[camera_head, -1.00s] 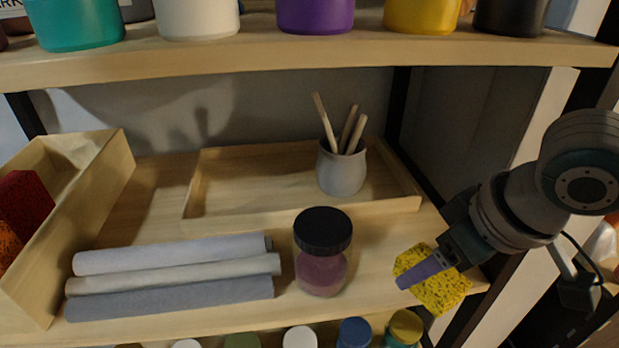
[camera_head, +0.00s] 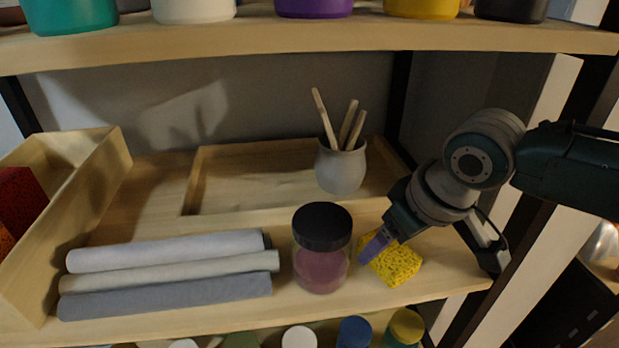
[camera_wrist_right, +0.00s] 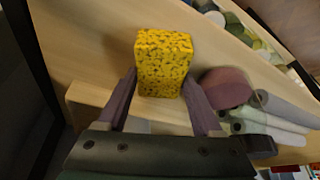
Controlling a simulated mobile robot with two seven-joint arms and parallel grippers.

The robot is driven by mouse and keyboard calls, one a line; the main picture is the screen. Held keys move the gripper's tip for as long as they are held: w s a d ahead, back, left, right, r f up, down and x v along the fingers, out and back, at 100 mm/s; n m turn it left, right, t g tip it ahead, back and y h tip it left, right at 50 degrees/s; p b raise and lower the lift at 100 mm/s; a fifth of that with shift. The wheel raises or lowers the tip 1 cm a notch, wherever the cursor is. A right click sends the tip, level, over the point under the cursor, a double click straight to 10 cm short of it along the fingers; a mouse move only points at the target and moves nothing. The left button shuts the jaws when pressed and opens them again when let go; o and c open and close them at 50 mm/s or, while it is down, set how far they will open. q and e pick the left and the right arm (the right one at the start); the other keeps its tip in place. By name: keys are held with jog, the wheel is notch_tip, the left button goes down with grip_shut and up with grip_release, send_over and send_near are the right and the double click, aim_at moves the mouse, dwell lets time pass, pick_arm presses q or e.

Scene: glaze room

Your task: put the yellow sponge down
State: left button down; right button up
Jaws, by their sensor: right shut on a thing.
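The yellow sponge (camera_head: 398,261) is at the right of the middle shelf board, just right of a jar with a black lid (camera_head: 322,250). My right gripper (camera_head: 376,246) is shut on the sponge. In the right wrist view the sponge (camera_wrist_right: 164,62) sits between the two purple fingertips (camera_wrist_right: 160,88). The sponge is low over the shelf board (camera_head: 440,285); I cannot tell whether it touches it. My left gripper is not in view.
Rolled cloths (camera_head: 168,275) lie left of the jar. A wooden tray (camera_head: 240,217) with a grey brush pot (camera_head: 341,168) stands behind. A wooden bin (camera_head: 75,215) is at the left. The upper shelf (camera_head: 300,40) overhangs.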

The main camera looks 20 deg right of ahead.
jog(key=o, duration=1.2)
jog(key=shift+r, duration=0.35)
jog(key=a+p+v, duration=0.1)
jog(key=p+v, duration=0.3)
jog(key=v, duration=0.7)
jog(key=s+a+f+n+y, duration=0.1)
jog(key=s+a+f, duration=0.1)
jog(key=s+a, duration=0.6)
jog(key=s+d+h, duration=0.1)
jog(key=s+d, duration=0.1)
jog(key=s, duration=0.7)
jog(key=shift+d+r+m+g, duration=0.25)
jog(key=shift+r+m+g, duration=0.15)
jog(key=shift+r, duration=0.05)
